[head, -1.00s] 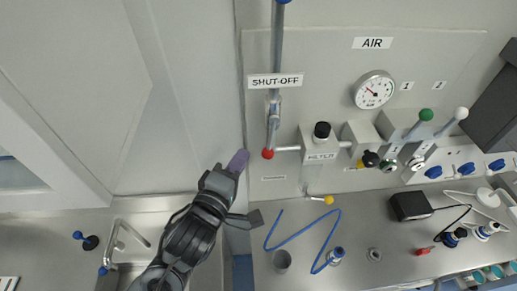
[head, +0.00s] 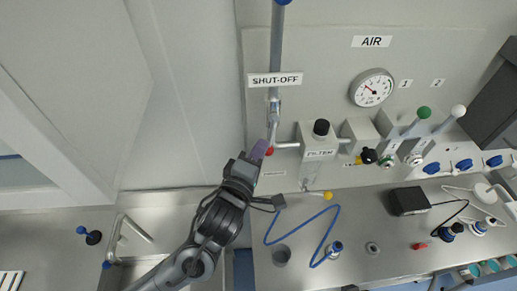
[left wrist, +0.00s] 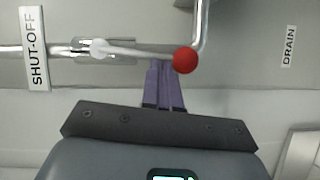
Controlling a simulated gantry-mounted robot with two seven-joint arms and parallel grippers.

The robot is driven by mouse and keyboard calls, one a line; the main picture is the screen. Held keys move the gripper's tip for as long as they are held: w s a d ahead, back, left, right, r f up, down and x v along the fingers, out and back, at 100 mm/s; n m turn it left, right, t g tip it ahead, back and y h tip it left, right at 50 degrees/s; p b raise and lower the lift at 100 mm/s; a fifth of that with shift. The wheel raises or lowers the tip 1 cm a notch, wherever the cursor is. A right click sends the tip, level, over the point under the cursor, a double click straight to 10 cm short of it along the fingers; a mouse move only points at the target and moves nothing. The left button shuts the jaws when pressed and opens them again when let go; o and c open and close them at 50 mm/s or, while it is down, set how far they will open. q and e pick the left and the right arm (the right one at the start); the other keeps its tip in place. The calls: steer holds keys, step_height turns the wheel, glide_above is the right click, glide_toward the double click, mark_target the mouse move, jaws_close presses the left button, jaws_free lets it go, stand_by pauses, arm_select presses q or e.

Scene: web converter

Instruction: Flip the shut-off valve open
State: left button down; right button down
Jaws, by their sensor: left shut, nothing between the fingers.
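The shut-off valve (head: 274,107) sits on the vertical pipe under the SHUT-OFF label (head: 275,80). Its lever hangs down along the pipe and ends in a red ball (head: 269,152). In the left wrist view the lever (left wrist: 135,51) runs sideways to the red ball (left wrist: 185,60). My left gripper (head: 260,150) is shut and empty, its purple fingers at the ball's left side. In the left wrist view the fingertips (left wrist: 160,64) lie beside the lever, close to the ball; I cannot tell whether they touch. My right gripper is not in view.
The filter (head: 320,145), the gauge (head: 372,88) and two levers with green (head: 424,112) and white (head: 458,111) balls are to the right. A yellow knob (head: 328,195) is below the filter. A blue hose (head: 318,235) lies on the bench.

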arm_select(q)
steer(key=shift+d+f+n+t, duration=0.4)
steer(key=shift+d+n, duration=0.2)
steer(key=shift+d, duration=0.05)
steer(key=shift+d+h, duration=0.1)
steer(key=shift+h, duration=0.2)
